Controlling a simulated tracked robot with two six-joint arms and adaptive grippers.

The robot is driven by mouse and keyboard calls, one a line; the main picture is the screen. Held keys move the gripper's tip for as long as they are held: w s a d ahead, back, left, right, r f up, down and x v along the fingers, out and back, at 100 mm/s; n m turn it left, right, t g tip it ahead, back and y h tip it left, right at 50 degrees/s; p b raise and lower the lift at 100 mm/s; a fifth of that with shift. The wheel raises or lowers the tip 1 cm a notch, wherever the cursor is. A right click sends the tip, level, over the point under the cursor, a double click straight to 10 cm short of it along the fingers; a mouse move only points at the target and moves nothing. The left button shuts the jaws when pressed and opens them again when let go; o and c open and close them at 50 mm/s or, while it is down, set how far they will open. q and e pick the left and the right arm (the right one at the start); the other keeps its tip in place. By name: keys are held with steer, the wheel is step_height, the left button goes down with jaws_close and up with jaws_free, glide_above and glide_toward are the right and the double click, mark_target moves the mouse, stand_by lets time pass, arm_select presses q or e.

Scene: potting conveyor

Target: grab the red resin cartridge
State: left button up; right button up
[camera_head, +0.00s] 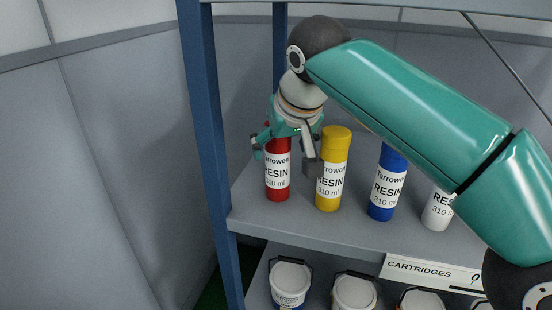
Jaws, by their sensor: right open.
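The red resin cartridge (278,182) stands upright on the shelf, leftmost in the row, with a white label. My right gripper (285,153) is open at its upper part, one finger to its left and the other to its right. The gripper hides the cartridge's top. I cannot tell whether the fingers touch it. The right finger is in front of the left edge of the yellow cartridge (334,152). My left gripper is not in view.
A blue cartridge (381,212) and a white one (435,222), partly behind my arm, stand further right. The blue rack post (207,130) rises to the left. White buckets (290,278) stand on the shelf below the cartridge shelf (300,226).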

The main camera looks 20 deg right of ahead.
steer(key=shift+w+f, duration=0.15)
steer(key=shift+w, duration=0.5)
steer(key=shift+w+f, duration=0.15)
steer(key=shift+w, duration=0.45)
steer(key=shift+w+f, duration=0.15)
steer(key=shift+f, duration=0.1)
steer(key=shift+c, duration=0.2)
steer(key=c, duration=1.3)
steer(key=shift+c, duration=0.9)
steer(key=shift+r, duration=0.15)
